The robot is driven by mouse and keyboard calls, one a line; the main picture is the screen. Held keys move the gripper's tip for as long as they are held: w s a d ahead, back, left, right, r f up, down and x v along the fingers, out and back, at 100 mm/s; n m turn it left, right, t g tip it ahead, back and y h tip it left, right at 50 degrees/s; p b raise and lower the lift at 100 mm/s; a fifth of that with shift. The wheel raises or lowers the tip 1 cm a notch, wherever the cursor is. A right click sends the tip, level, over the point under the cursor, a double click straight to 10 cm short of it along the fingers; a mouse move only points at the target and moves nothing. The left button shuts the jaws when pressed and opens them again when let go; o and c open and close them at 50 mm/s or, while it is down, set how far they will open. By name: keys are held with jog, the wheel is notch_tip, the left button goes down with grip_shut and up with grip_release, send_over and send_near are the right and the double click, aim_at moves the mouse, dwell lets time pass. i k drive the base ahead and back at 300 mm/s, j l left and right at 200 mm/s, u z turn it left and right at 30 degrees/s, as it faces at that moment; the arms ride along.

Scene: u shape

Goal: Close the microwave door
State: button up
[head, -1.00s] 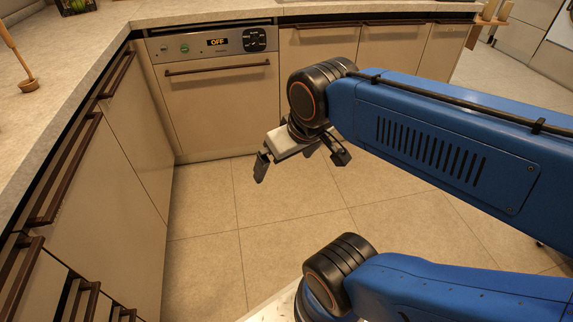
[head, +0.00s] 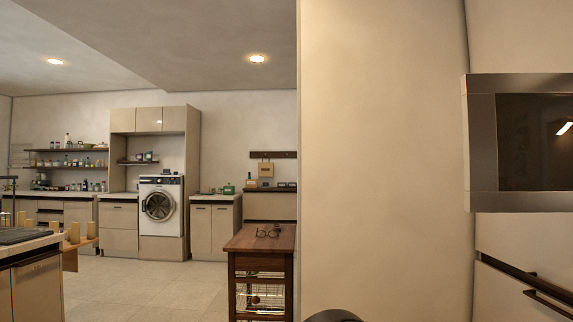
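The microwave (head: 482,145) is at the right edge of the head view, cut off by the frame. I see a brushed-steel panel with a dark glass window (head: 535,140) that reflects a light. The panel stands at a tall pale cabinet, above a drawer with a dark handle. The rest of the microwave is outside the picture, and I cannot tell how far its door is open. My gripper is not in view; only a dark rounded part of my arm shows at the bottom edge.
A pale wall (head: 385,150) fills the centre right. Left of it stands a wooden cart (head: 262,243) with glasses on top. A washing machine (head: 160,208) and cabinets line the far wall. Tiled floor (head: 150,288) is open at the lower left. A counter (head: 30,247) is at far left.

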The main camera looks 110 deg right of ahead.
aim_at(517, 128)
jog(key=u, duration=5.25)
jog(key=i+j+u, duration=0.1)
jog(key=j, duration=0.3)
jog(key=i+j+u, duration=0.1)
jog(key=j, duration=0.25)
jog(key=i+j+u, duration=0.1)
jog(key=j, duration=0.3)
jog(key=i+j, duration=0.3)
jog(key=i+j+u, duration=0.15)
jog(key=j, duration=0.25)
